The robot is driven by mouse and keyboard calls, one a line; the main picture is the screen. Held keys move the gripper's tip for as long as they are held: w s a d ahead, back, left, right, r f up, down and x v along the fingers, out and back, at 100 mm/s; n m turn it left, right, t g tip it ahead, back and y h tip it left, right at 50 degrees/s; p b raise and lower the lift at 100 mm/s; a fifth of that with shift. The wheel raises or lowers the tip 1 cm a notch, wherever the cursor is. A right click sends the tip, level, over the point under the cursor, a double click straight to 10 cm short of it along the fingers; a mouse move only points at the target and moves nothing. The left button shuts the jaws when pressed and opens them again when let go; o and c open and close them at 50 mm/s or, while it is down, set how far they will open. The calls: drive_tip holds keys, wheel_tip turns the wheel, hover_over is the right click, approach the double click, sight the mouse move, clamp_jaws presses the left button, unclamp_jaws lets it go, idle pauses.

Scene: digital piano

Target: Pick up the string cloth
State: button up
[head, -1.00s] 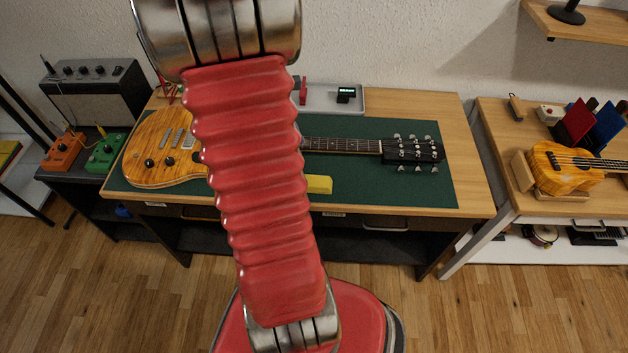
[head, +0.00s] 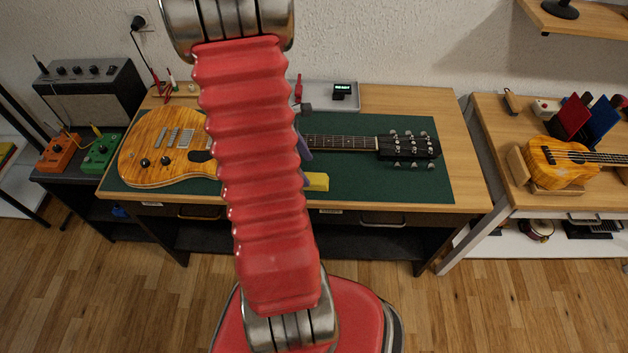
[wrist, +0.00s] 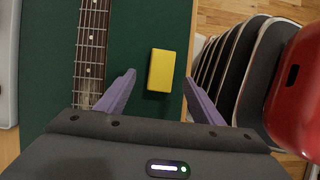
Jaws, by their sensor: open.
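The string cloth looks like a small yellow folded block (head: 316,182). It lies on the green mat (head: 360,180) near the table's front edge, just below the guitar neck. In the wrist view the cloth (wrist: 161,70) shows between the two purple fingers of my gripper (wrist: 160,79). The fingers are spread apart, with a gap on both sides of the cloth, and nothing is held. In the head view, my red arm hides most of the gripper; purple finger parts show just left of the cloth. I cannot tell the height of the fingertips above the mat.
An electric guitar (head: 165,146) lies across the mat, its neck (head: 340,142) close behind the cloth. A grey tray (head: 330,97) stands at the back. The mat right of the cloth is clear. A side table with a ukulele (head: 560,160) stands at right.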

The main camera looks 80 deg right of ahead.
sight(313, 178)
drive_tip(key=shift+f, duration=0.1)
drive_tip(key=shift+s+x, duration=0.1)
drive_tip(key=shift+x, duration=1.2)
drive_tip(key=shift+s+x, duration=0.15)
drive_tip(key=shift+x, duration=1.15)
drive_tip(key=shift+a, duration=0.15)
drive_tip(key=c, duration=1.2)
drive_tip(key=shift+o, duration=0.2)
wheel_tip(313, 178, up, 10)
